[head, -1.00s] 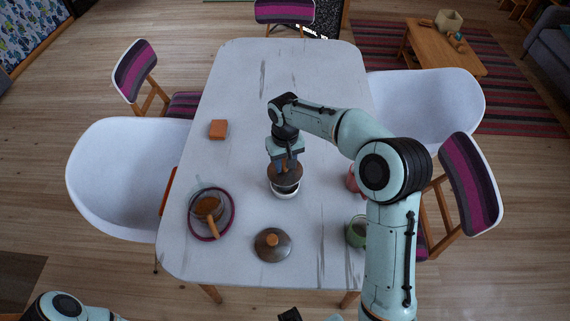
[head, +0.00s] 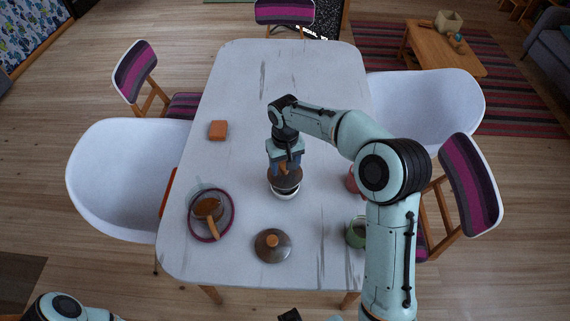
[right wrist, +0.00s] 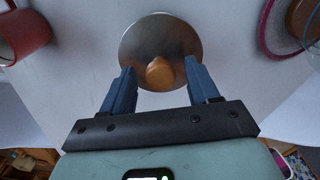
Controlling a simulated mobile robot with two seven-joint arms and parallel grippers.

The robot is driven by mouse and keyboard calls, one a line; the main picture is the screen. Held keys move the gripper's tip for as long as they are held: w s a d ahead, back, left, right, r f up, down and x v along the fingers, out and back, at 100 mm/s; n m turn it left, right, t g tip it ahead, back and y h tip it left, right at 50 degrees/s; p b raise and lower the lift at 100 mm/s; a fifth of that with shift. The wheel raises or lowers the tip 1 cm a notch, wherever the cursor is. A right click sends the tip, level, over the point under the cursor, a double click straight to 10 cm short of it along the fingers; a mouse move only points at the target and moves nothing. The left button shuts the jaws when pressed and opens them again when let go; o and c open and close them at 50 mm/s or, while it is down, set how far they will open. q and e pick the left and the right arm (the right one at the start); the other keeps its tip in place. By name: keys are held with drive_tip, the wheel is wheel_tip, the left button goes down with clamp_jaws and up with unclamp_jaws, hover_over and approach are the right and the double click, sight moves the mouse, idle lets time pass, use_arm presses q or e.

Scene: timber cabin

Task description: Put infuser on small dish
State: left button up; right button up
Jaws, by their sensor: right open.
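The infuser, a dark metal disc with a wooden knob (head: 285,182), sits on the small white dish (head: 287,195) near the middle of the table. It looks about level. My right gripper (head: 284,168) is directly above it, fingers apart on either side of the knob. In the right wrist view the open gripper (right wrist: 160,82) straddles the wooden knob of the infuser (right wrist: 160,45), with gaps on both sides. The infuser's underside and most of the dish are hidden.
A similar lid with a wooden knob (head: 272,245) lies in front. A brown vessel with a wooden handle (head: 208,208) rests on a purple-rimmed plate (head: 232,225) at left. A red cup (head: 352,180) and green cup (head: 355,233) stand right.

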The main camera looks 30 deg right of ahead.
use_arm(q)
drive_tip(key=shift+w+r+p, duration=0.3)
drive_tip(key=shift+r+p, duration=0.1)
drive_tip(key=shift+r, duration=0.1)
drive_tip(key=shift+w+r+p, duration=0.25)
drive_tip(key=shift+r+p, duration=0.15)
drive_tip(key=shift+r, duration=0.05)
use_arm(e)
wheel_tip(320, 180, up, 12)
drive_tip(key=shift+f, duration=0.2)
use_arm(q)
drive_tip(key=shift+s, duration=0.1)
